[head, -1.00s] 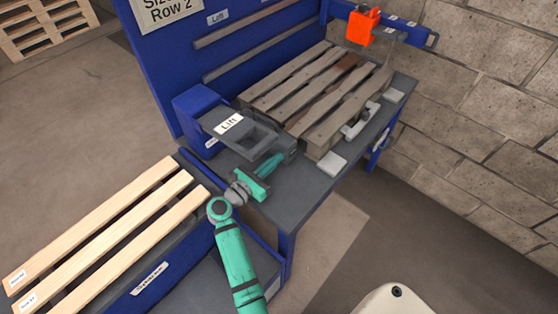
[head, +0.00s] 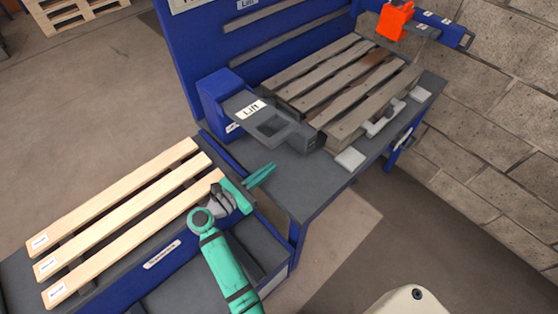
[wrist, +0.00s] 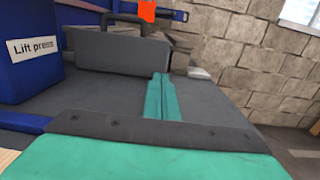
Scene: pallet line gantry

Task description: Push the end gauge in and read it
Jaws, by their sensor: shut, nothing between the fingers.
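An orange block (head: 395,20), which may be the end gauge, sits on a blue rail (head: 440,32) at the far right of the bench, beyond the grey weathered pallet (head: 345,85). Its label cannot be read. It also shows at the top of the wrist view (wrist: 147,10), partly cut off. My gripper (head: 268,170) is shut and empty above the near left end of the dark bench top (head: 300,185), well apart from the orange block. In the wrist view my closed fingers (wrist: 160,80) point towards the bench, with the grey press head beyond.
The lift press, a blue box (head: 220,95) with a grey head (head: 270,122), stands between my gripper and the grey pallet. Pale slats (head: 125,215) lie at left. A white pad (head: 350,158) sits at the bench's front edge. A block wall (head: 500,110) is at right.

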